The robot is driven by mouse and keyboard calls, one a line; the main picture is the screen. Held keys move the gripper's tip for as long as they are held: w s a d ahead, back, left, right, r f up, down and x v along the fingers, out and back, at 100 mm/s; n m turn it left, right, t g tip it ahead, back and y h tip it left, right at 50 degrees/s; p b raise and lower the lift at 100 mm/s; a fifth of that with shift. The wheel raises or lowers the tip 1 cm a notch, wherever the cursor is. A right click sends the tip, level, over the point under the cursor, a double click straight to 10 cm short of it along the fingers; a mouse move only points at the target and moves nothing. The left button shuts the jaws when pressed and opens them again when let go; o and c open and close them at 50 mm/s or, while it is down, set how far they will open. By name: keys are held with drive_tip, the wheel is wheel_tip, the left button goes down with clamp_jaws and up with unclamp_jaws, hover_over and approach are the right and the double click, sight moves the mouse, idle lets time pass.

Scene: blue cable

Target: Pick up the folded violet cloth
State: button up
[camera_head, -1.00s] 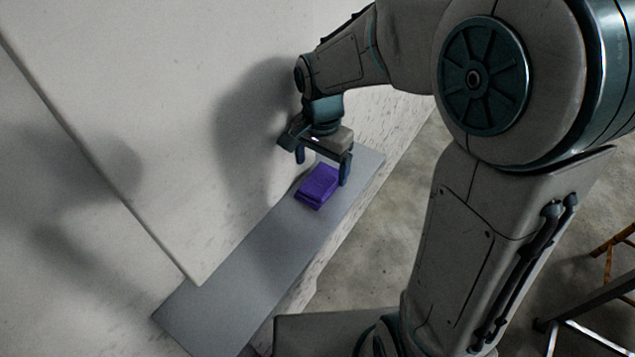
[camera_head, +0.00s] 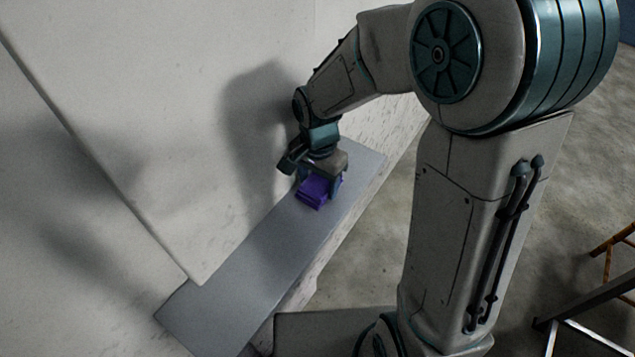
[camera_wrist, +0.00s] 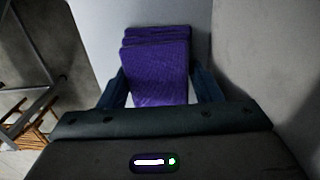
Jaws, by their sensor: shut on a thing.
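The folded violet cloth (camera_head: 314,194) lies on a narrow grey shelf (camera_head: 262,262) along the white wall. My gripper (camera_head: 320,186) is down at the cloth, with its fingers on either side of it, shut on it. In the wrist view the cloth (camera_wrist: 158,66) sits between the two dark fingers, its folded layers showing at the far end. The gripper body covers the near end of the cloth in the wrist view, and part of its top in the head view.
The white wall (camera_head: 150,120) rises close to the left of the shelf. The shelf is bare toward the front. Concrete floor (camera_head: 375,262) lies to the right, with a stool or frame with metal and orange-brown parts (camera_head: 598,300) at the far right.

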sight(320, 181)
drive_tip(key=shift+r, duration=0.1)
drive_tip(key=shift+w+r, duration=0.1)
drive_tip(key=shift+r, duration=0.5)
drive_tip(key=r, duration=0.3)
drive_tip(key=shift+d+b, duration=0.2)
drive_tip(key=shift+b, duration=0.1)
drive_tip(key=s+d+r, duration=0.2)
drive_tip(key=d+r, duration=0.1)
drive_tip(key=d, duration=0.2)
drive_tip(key=s+d+r+b, duration=0.1)
drive_tip(key=d+r, duration=0.2)
drive_tip(key=d, duration=0.2)
drive_tip(key=shift+s+d+r, duration=0.3)
drive_tip(key=shift+s+d, duration=0.05)
drive_tip(key=shift+d, duration=0.05)
